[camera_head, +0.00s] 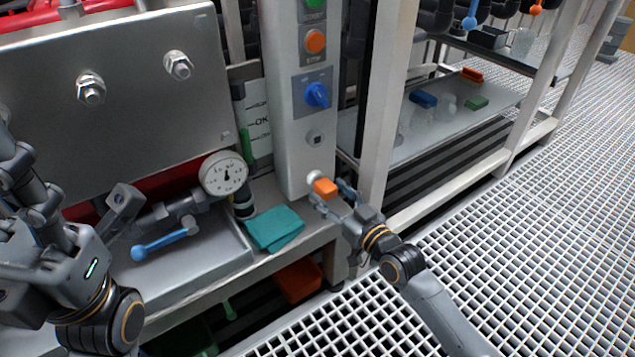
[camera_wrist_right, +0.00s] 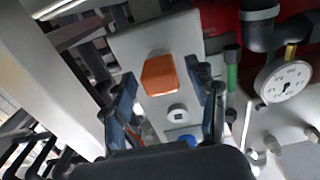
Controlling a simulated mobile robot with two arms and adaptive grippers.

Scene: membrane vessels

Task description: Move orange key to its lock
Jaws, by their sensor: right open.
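The orange key (camera_head: 325,187) is a small block low on the front of the grey control column, at a pale round fitting (camera_head: 313,176). I cannot tell whether it sits in that fitting or just in front of it. A second round, lock-like fitting (camera_head: 315,137) is above it on the column, and shows in the right wrist view (camera_wrist_right: 177,112). My right gripper (camera_head: 333,196) is open, its fingers on either side of the key; the wrist view shows the key (camera_wrist_right: 160,76) between them, contact unclear. My left gripper (camera_head: 70,265) is at the left edge, its jaws unclear.
The column (camera_head: 297,110) carries a blue knob (camera_head: 316,95) and an orange button (camera_head: 315,41). A pressure gauge (camera_head: 223,174) and a teal cloth (camera_head: 273,228) are to its left. A white post (camera_head: 385,100) stands close right. Grating floor (camera_head: 540,200) is clear at right.

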